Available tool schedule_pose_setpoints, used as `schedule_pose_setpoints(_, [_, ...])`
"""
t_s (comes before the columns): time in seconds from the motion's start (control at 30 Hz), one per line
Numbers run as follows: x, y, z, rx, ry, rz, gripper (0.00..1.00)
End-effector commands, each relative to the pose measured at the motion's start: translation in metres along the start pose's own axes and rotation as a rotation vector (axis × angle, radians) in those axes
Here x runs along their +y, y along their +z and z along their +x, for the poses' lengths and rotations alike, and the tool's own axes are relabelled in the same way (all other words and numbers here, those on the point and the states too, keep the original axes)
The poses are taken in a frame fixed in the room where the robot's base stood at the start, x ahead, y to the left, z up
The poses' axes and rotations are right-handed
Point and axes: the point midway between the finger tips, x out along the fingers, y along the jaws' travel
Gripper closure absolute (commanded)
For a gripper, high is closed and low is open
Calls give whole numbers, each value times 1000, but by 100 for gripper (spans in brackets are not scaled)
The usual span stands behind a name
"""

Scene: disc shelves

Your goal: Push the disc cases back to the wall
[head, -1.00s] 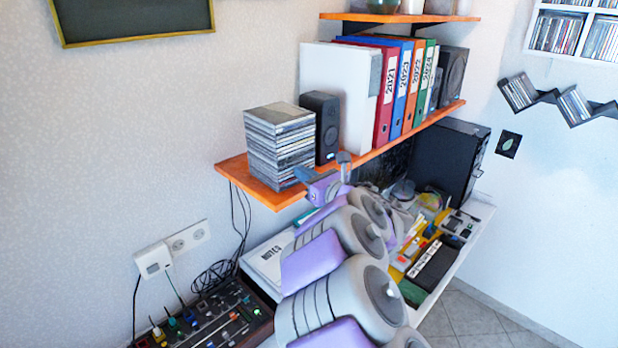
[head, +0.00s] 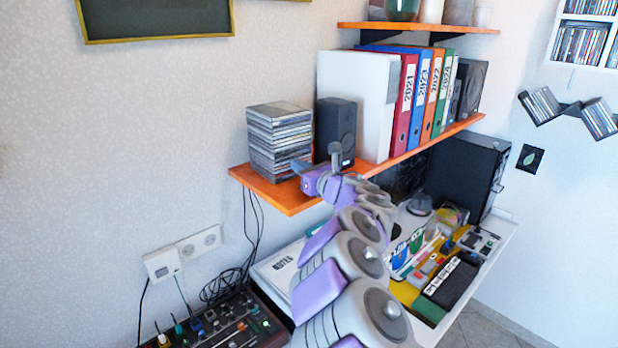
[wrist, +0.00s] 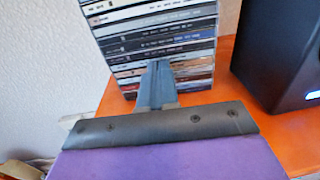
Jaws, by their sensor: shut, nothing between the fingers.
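A tall stack of disc cases (head: 279,145) stands upright on the left end of the orange shelf (head: 290,198). It is close to the wall, but I cannot tell whether it touches it. A bare strip of shelf lies in front of it. My gripper (head: 300,167) is at the low front of the stack, shut and empty. In the wrist view the shut fingers (wrist: 158,85) point at the lower cases of the stack (wrist: 155,42) and seem to meet them; exact contact is hidden.
A black speaker (head: 335,132) stands close to the right of the stack, with binders (head: 405,105) beyond it. A desk below holds a mixer (head: 225,325), notes (head: 285,265) and loose items. The shelf's left front corner is bare.

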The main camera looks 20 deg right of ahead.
Motion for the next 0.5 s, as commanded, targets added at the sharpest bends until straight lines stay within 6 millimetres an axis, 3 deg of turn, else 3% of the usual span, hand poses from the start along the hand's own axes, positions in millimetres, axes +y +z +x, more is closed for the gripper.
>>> schedule_pose_setpoints(0.23, [1,0,29,-2,3,2,100])
schedule_pose_setpoints(0.5, [1,1,41,-3,2,0,100])
